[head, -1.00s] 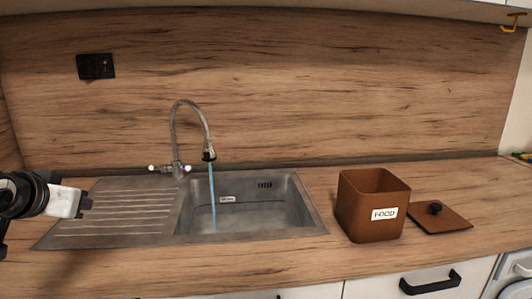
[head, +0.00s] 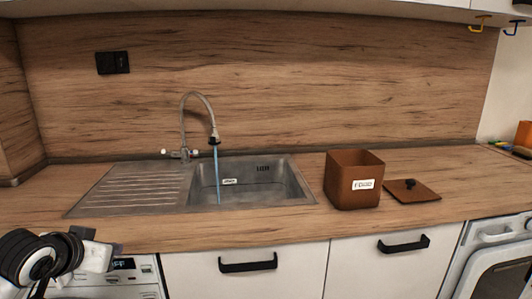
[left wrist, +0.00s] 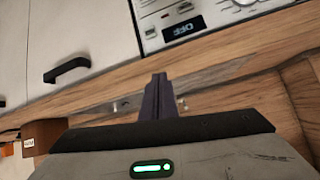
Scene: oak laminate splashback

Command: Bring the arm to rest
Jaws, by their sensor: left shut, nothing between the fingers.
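My left gripper (head: 98,256) is at the lower left of the head view, in front of the counter's edge and near the white appliance with the lit display. In the left wrist view its dark fingers (left wrist: 160,98) are together with nothing between them. It touches nothing that I can see. My right gripper is in neither view.
The counter (head: 290,226) holds a steel sink (head: 128,190) with water running from the tap (head: 184,128), an open brown FOOD box (head: 345,190) and its lid (head: 415,194). A white appliance (head: 137,274) and drawers with black handles (head: 247,266) are below.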

